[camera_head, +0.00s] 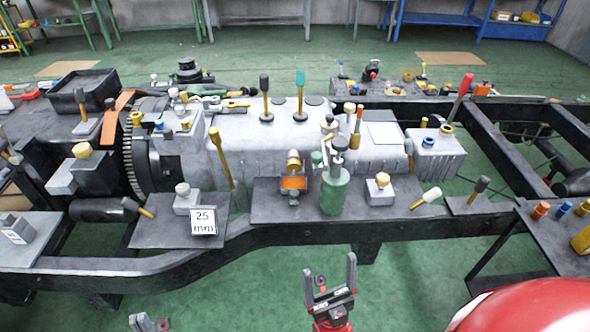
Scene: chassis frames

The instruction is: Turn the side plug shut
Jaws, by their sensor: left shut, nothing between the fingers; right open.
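A brass-coloured round fitting (293,158) shows on the near side of the grey gearbox (260,140), above an orange block (293,183). It may be the side plug; I cannot tell whether it is open or shut. My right gripper (331,278) is open and empty, pointing up in front of the near chassis rail, below and apart from the fitting. My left gripper (149,323) is shut and empty at the bottom edge, left of the right one and far from the fitting. Most of it is cut off by the frame.
A green canister (334,192) stands close right of the fitting. Grey plates along the near rail (300,236) carry small blocks, handled tools and a "2.5 mm" card (203,221). A red rounded surface (535,308) fills the lower right corner. Green floor before the rail is clear.

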